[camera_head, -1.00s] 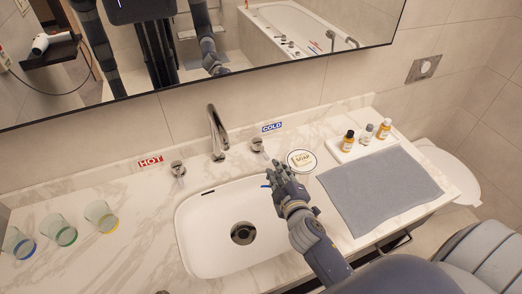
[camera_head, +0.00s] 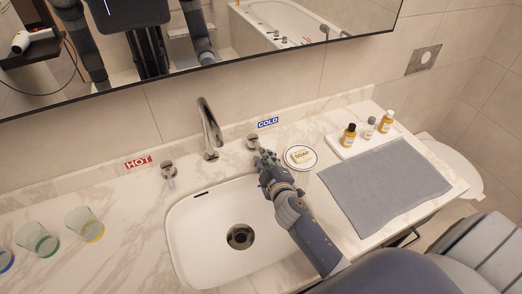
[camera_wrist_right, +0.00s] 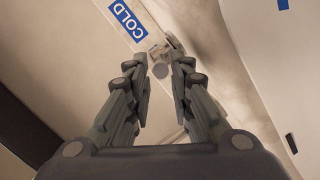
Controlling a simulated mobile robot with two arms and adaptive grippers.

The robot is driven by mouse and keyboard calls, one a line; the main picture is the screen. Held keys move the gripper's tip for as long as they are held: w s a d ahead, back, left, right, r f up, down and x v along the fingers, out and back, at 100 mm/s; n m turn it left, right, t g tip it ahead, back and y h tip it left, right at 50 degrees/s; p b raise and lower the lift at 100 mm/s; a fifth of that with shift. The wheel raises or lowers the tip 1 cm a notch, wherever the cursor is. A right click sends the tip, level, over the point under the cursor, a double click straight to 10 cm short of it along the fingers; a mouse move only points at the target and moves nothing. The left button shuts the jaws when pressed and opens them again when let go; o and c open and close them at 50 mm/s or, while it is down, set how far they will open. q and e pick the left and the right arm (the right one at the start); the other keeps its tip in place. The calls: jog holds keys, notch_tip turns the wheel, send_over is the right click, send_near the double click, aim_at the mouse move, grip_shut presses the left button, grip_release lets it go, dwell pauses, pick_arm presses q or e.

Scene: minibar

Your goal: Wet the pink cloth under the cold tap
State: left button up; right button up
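The cold tap's metal knob (camera_head: 253,142) stands on the counter below the blue COLD label (camera_head: 268,123). My right gripper (camera_head: 264,158) reaches across the sink's right rim to just in front of this knob. In the right wrist view its fingers (camera_wrist_right: 160,78) are open, with the knob (camera_wrist_right: 160,60) at the fingertips; I cannot tell whether they touch it. The curved spout (camera_head: 209,130) stands behind the white sink (camera_head: 190,245), and no water shows from it. I see no pink cloth in these views. My left gripper is not directly in view.
A soap dish (camera_head: 300,158) is close to the right of my right gripper. A grey mat (camera_head: 385,185) and a tray (camera_head: 350,150) with small bottles lie further right. The hot knob (camera_head: 168,170) is left of the spout. Several glasses (camera_head: 85,224) stand at the left.

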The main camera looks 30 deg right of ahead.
aim_at(258, 147)
jog(key=shift+x, duration=2.3)
jog(key=shift+f, duration=0.1)
grip_shut()
